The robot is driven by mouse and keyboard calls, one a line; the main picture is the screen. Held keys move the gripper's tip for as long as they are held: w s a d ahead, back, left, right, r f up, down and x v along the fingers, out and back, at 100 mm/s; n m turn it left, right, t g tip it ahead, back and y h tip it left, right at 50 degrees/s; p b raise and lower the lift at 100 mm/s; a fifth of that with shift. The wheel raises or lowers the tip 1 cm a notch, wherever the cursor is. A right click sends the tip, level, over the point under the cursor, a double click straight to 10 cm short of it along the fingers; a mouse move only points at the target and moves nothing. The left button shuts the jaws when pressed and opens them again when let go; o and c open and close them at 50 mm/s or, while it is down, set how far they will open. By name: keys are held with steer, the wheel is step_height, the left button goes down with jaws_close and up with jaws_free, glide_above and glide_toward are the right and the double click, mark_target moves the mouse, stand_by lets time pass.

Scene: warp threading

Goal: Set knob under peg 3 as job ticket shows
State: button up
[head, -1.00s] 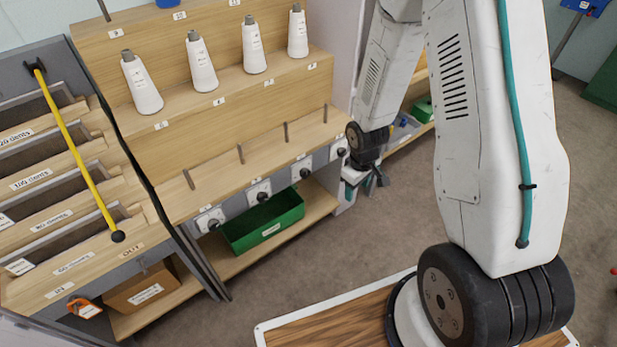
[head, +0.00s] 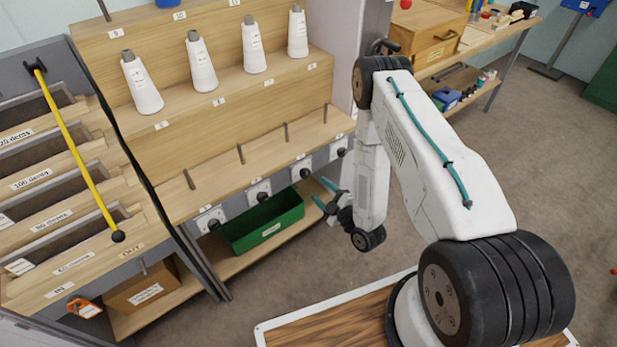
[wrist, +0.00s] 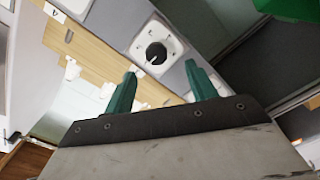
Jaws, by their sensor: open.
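A row of dark round knobs on white plates runs along the grey front strip of the wooden rack, below short upright pegs. In the head view these include the knobs at far left (head: 212,222), second (head: 261,194), third (head: 304,171) and far right (head: 340,151). The third peg from the left (head: 286,133) stands above the third knob. My gripper (head: 319,191) has green fingers, open and empty, in front of the strip near the third knob. In the wrist view, one knob (wrist: 156,53) with a pale pointer mark lies beyond the fingers, apart from them. I cannot make out a job ticket.
A green bin (head: 262,225) stands on the shelf under the knobs. White thread cones (head: 202,65) stand on the upper step. A label reading 4 (wrist: 54,12) shows in the wrist view. Floor in front of the rack is clear.

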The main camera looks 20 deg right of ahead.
mark_target(307, 175)
steer(key=x, duration=0.7)
steer(key=shift+w+r, duration=0.35)
steer(key=shift+w, duration=0.1)
steer(key=c, duration=1)
